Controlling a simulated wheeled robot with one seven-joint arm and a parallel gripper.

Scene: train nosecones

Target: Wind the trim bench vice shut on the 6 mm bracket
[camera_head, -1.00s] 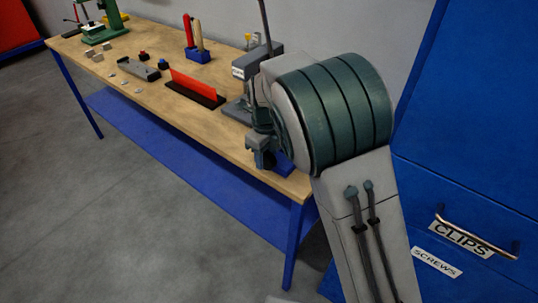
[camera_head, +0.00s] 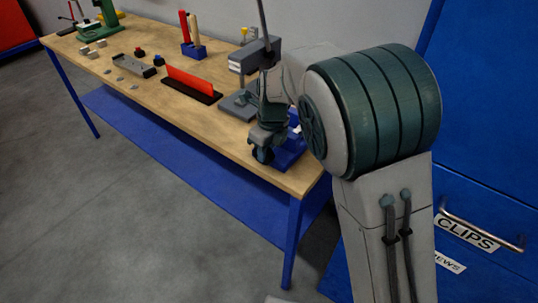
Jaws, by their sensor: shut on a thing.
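The blue trim bench vice (camera_head: 291,152) stands at the right front corner of the wooden bench, partly hidden behind my arm and gripper. My gripper (camera_head: 262,155) is low at the vice's front left side, by the bench edge. It is shut on what appears to be the vice handle, which is mostly hidden by the fingers. The vice jaws are hidden or too small to judge their gap. I cannot make out the 6 mm bracket.
A grey press-like machine (camera_head: 253,57) stands just behind the vice. A red upright strip on a black base (camera_head: 190,84), a grey tray (camera_head: 132,66) and a blue tool holder (camera_head: 194,49) lie further left on the bench. Blue drawers (camera_head: 480,215) stand close at right.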

